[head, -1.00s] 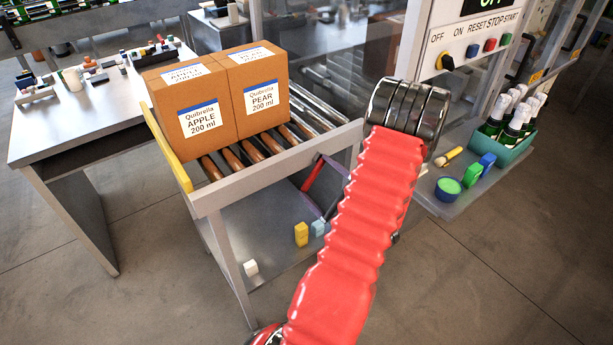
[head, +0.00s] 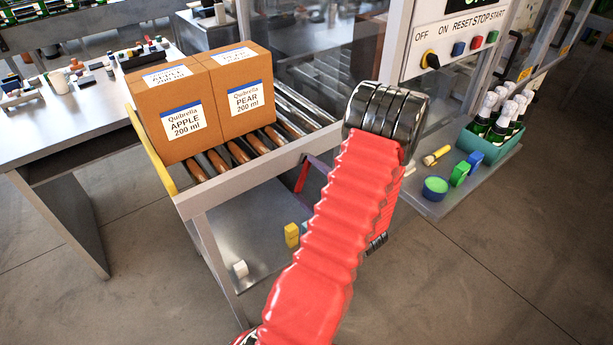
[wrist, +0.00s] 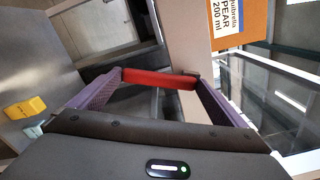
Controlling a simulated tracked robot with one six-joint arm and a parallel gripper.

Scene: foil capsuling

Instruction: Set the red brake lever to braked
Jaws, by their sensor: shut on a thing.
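The red brake lever (wrist: 158,79) lies across the wrist view as a short red bar. My gripper (wrist: 160,77) has its purple fingers at the two ends of the bar and is shut on it. In the head view, a small red part of the lever (head: 302,176) shows below the front of the roller conveyor, beside a purple finger. My red-sleeved arm hides most of the gripper there. No braked marking is readable.
The roller conveyor (head: 255,165) carries two orange cartons, APPLE (head: 178,118) and PEAR (head: 243,97). A bench with bottles in a teal crate (head: 493,146) stands right. Open floor lies in front.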

